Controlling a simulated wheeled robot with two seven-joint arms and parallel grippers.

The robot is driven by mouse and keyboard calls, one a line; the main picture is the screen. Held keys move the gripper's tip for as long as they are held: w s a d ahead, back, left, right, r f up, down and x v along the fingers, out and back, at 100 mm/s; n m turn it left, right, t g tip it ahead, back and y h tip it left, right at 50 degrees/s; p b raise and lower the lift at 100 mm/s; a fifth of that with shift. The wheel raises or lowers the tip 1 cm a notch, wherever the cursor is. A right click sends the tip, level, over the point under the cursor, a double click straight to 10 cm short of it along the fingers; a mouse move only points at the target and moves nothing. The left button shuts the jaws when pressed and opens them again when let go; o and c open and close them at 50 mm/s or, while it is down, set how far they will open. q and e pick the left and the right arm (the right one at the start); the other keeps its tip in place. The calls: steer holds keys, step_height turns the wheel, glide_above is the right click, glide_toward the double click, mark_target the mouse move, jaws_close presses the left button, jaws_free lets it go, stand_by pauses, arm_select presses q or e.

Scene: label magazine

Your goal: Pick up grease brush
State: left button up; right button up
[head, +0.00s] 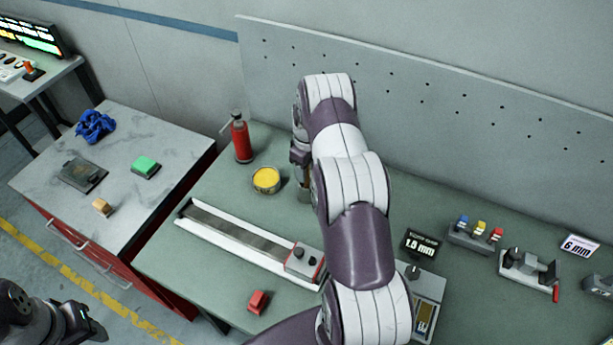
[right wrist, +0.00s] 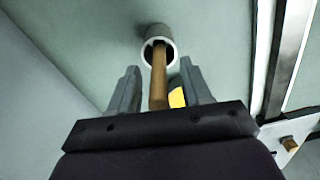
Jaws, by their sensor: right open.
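The grease brush shows in the right wrist view as a wooden handle (right wrist: 158,78) standing in a round grey cup (right wrist: 157,31). Its bristles are hidden. My right gripper (right wrist: 159,75) is open, with one finger on each side of the handle and a gap visible to each. In the head view my right gripper (head: 299,154) is above the cup (head: 305,193) at the back of the green bench, partly hidden by my own arm. My left gripper (head: 84,321) is at the lower left, away from the brush; its jaw opening is unclear.
A yellow grease tin (head: 266,179) and a red bottle (head: 241,138) stand left of the cup. A long rail fixture (head: 235,235) lies in front, with a red block (head: 258,301) nearer. A pegboard (head: 430,110) rises behind. Small stands (head: 471,234) are at the right.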

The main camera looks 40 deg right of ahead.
steer(key=shift+d, duration=0.1)
jaws_close()
